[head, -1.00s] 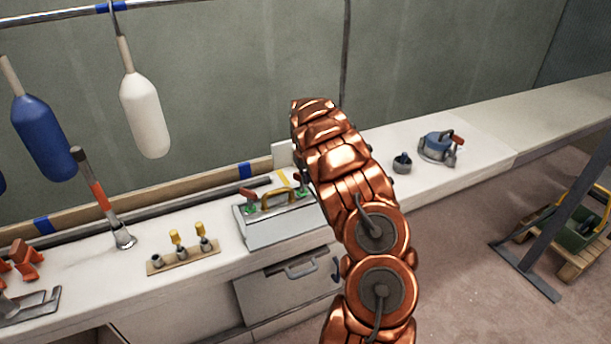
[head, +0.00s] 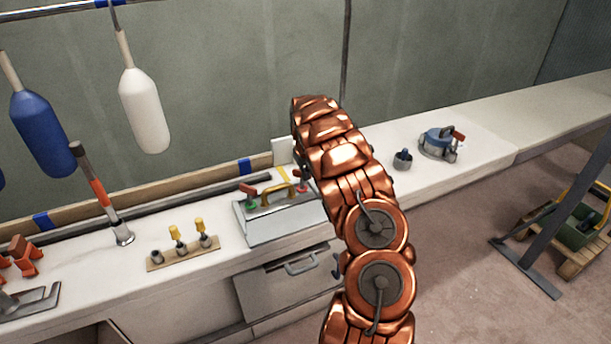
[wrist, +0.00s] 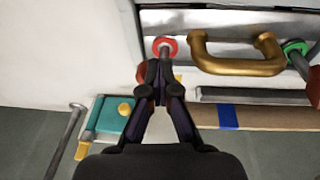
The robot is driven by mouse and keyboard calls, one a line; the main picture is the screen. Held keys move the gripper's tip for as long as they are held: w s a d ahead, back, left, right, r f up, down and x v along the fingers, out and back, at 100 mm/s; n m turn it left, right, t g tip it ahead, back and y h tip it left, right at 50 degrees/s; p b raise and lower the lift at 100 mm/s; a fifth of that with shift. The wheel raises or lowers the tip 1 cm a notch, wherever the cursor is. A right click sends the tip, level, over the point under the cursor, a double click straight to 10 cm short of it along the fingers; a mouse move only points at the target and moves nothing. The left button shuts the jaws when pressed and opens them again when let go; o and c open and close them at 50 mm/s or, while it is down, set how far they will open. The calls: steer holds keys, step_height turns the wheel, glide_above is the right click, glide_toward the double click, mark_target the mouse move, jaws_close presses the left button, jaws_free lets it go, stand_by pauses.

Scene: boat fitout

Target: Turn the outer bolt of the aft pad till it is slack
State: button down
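A grey metal plate (head: 262,230) with a brass handle (head: 277,193) is set on the white bench; the handle also shows in the wrist view (wrist: 238,66). A bolt with a red ring (wrist: 165,47) stands at one end of the handle. A bolt with a green ring (wrist: 295,50) and a red grip stands at the other end. My gripper (wrist: 157,78) is at the red-ringed bolt, its fingers nearly together around the bolt's red grip (wrist: 142,74), which they mostly hide. Which bolt is the outer one of the aft pad, I cannot tell.
A wooden holder with yellow-topped pieces (head: 183,255) and an orange-handled tool (head: 98,197) stand left of the plate. A grey cup (head: 402,160) and a blue tool (head: 438,142) stand to its right. Blue and white fenders (head: 145,110) hang at the back left.

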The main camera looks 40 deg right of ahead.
steer(key=shift+w+d+r, duration=0.1)
steer(key=shift+w+d, duration=0.35)
steer(key=shift+d, duration=0.05)
steer(key=shift+a, duration=0.1)
step_height(320, 180, up, 6)
steer(key=s+a+b, duration=0.1)
steer(key=s+a, duration=0.1)
steer(key=shift+s+b, duration=0.3)
steer(key=shift+s, duration=0.1)
stand_by(0.8)
steer(key=shift+a, duration=0.1)
stand_by(1.4)
